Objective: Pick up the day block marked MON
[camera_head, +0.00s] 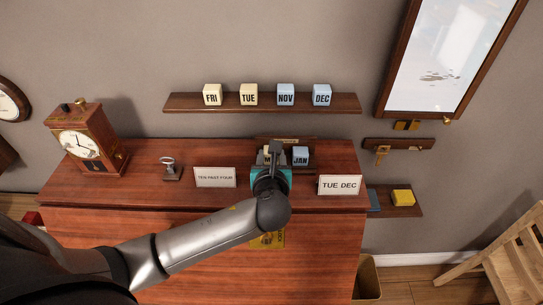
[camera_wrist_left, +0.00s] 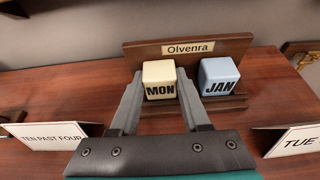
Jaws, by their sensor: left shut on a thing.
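The cream MON block (camera_wrist_left: 159,80) sits on the wooden stand labelled Olvenra (camera_wrist_left: 190,48), at the left of the blue JAN block (camera_wrist_left: 219,77). My left gripper (camera_wrist_left: 160,92) has a finger on each side of the MON block and is shut on it. In the head view my left gripper (camera_head: 273,160) covers most of the MON block, while the JAN block (camera_head: 301,156) shows at its right. My right gripper is not in view.
A wall shelf (camera_head: 262,102) holds FRI, TUE, NOV and DEC blocks. On the desk (camera_head: 150,170) stand a clock (camera_head: 88,140), a TEN PAST FOUR card (camera_head: 215,177) and a TUE DEC card (camera_head: 339,185). A yellow block (camera_head: 403,197) sits on a low shelf at the right.

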